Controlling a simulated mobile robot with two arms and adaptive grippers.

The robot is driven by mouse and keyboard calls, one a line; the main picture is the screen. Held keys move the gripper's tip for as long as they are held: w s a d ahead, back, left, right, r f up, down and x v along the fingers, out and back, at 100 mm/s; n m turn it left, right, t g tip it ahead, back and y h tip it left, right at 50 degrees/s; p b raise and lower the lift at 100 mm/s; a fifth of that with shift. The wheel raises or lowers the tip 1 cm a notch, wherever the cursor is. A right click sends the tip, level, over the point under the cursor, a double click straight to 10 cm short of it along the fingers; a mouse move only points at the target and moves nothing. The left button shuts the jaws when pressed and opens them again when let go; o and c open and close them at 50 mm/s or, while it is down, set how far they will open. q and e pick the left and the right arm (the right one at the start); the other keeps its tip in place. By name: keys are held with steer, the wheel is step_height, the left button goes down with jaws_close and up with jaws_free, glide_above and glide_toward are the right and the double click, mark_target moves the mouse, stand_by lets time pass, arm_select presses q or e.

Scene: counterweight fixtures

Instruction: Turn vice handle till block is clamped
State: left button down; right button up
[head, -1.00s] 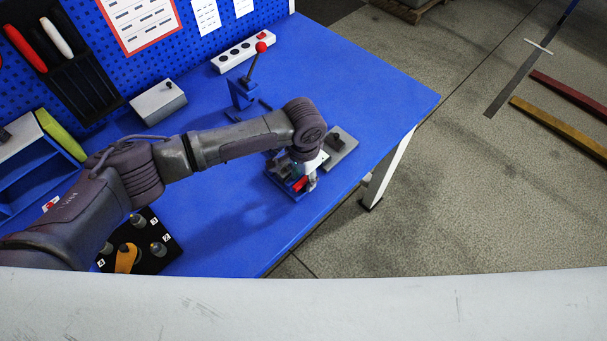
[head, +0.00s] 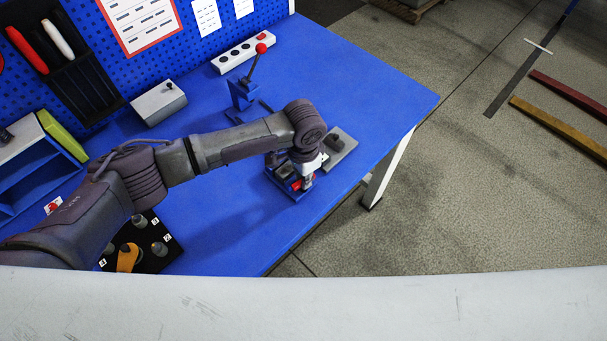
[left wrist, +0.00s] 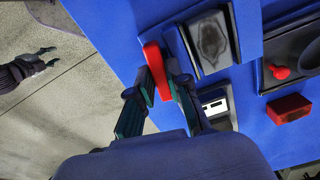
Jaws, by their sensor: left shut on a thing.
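The blue vice (head: 290,194) stands near the table's front right edge, partly covered by my left wrist. A red handle (head: 296,185) shows at its front. In the left wrist view the red handle (left wrist: 153,66) lies between the fingers of my left gripper (left wrist: 160,84), which is shut on it. Beside it, the vice (left wrist: 247,25) holds a dark grey piece with a worn face (left wrist: 210,40); I cannot tell whether this is the block or how tightly it sits. My right gripper (left wrist: 46,58) shows at the left of the wrist view, over the floor, fingers apart and empty.
A grey plate with a dark knob (head: 342,145) lies right of the vice. A black numbered board (head: 152,264) is at the left.

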arm_select(q)
steer(key=m+p, duration=0.1)
steer(key=m, duration=0.8)
steer(key=shift+p, duration=0.3)
steer(key=m, duration=0.4)
steer(key=shift+m, duration=0.3)
steer(key=m, duration=0.4)
steer(key=shift+m, duration=0.3)
stand_by(0.4)
steer(key=c, duration=1.1)
jaws_free()
